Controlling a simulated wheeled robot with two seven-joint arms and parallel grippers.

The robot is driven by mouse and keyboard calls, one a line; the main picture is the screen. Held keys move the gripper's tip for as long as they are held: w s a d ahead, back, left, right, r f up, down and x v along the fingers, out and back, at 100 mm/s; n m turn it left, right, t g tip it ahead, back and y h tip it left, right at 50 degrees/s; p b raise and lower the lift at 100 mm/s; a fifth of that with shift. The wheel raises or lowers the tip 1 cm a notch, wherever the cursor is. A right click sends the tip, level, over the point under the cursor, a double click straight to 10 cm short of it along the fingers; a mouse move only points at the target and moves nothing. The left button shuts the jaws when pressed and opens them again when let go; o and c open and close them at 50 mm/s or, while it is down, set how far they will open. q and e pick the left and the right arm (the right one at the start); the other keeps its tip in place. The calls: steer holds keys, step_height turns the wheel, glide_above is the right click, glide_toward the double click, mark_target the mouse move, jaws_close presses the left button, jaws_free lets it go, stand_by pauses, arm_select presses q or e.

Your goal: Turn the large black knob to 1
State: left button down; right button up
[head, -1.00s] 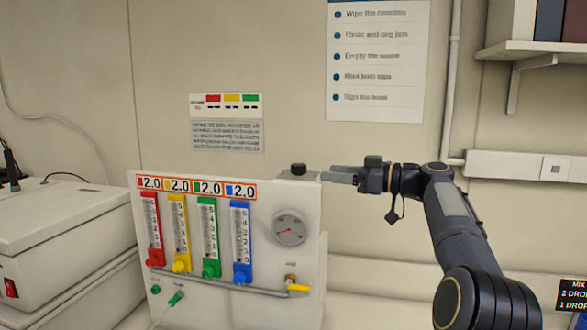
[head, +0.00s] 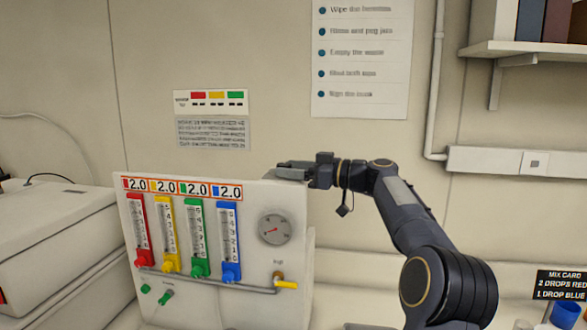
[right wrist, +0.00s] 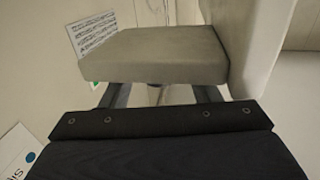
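The white flow panel (head: 301,215) stands on the bench with a round gauge (head: 276,229) on its front. The large black knob does not show clearly now; the fingers of my right gripper (head: 291,170) cover its place at the panel's top right edge. I cannot tell whether they touch it, and its setting cannot be read. Whether this gripper is open or shut does not show. My left gripper is out of view.
Red, yellow, green and blue flow tubes (head: 230,240) stand on the panel's front under displays reading 2.0. A yellow-handled valve (head: 287,283) juts out low on the right. A white machine (head: 50,225) stands left. The wall is close behind.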

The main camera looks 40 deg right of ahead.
steer(key=c, duration=0.9)
steer(key=shift+w+r+n+y+p, duration=0.1)
steer(key=shift+r+n+y+p, duration=0.15)
steer(key=shift+y+p, duration=0.2)
steer(key=n+g+y+p, duration=0.1)
steer(key=p, duration=0.1)
steer(key=n+g+y+p, duration=0.1)
steer(key=y, duration=0.1)
steer(key=shift+w+d+r+n+g+p, duration=0.1)
steer(key=shift+w+d+n+g+p, duration=0.05)
steer(key=shift+d+n+g+p, duration=0.2)
steer(key=shift+n+g+y, duration=0.6)
steer(key=shift+g+y, duration=0.15)
steer(key=shift+y, duration=0.1)
steer(key=shift+f+g, duration=0.2)
steer(key=shift+g, duration=0.1)
steer(key=o, duration=1)
steer(key=shift+f, duration=0.1)
